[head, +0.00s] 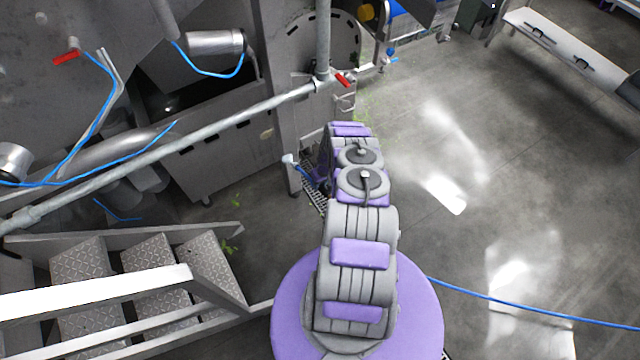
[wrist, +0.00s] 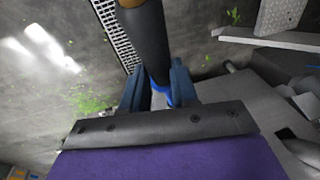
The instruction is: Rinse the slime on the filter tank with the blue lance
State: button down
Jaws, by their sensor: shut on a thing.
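My gripper (wrist: 157,78) is shut on the lance (wrist: 145,35) in the wrist view. The lance shows a dark shaft with a blue part between the fingers and a brownish end at the top edge. In the head view a blue piece of the lance (head: 306,173) with a pale tip sticks out left of my arm, low beside a steel cabinet; my arm hides the gripper there. Large steel vessels and housings fill the upper left; I cannot tell which is the filter tank. No slime shows clearly on a tank wall. No water spray shows.
Green bits (head: 230,247) lie on the floor, also in the wrist view (wrist: 88,100). Metal steps (head: 175,265) stand at lower left. A grey pipe (head: 190,130) crosses the machinery. A blue hose (head: 510,300) trails right. A floor grate (wrist: 116,35) lies by the lance. The right floor is open.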

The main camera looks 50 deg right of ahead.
jog(key=shift+d+r+p, duration=0.1)
jog(key=shift+r+p, duration=1)
jog(key=shift+r, duration=0.9)
jog(key=shift+w, duration=0.1)
jog(key=w+a+p, duration=0.1)
jog(key=w+a, duration=0.2)
jog(key=a, duration=0.7)
jog(key=w+a+p, duration=0.2)
jog(key=a, duration=0.8)
jog(key=shift+w+a+p, duration=0.25)
jog(key=shift+w+p, duration=0.05)
jog(key=shift+w, duration=0.1)
dwell(1.6)
jog(key=shift+r, duration=0.15)
jog(key=shift+r+p, duration=2.45)
jog(key=shift+r, duration=0.45)
jog(key=shift+d, duration=0.1)
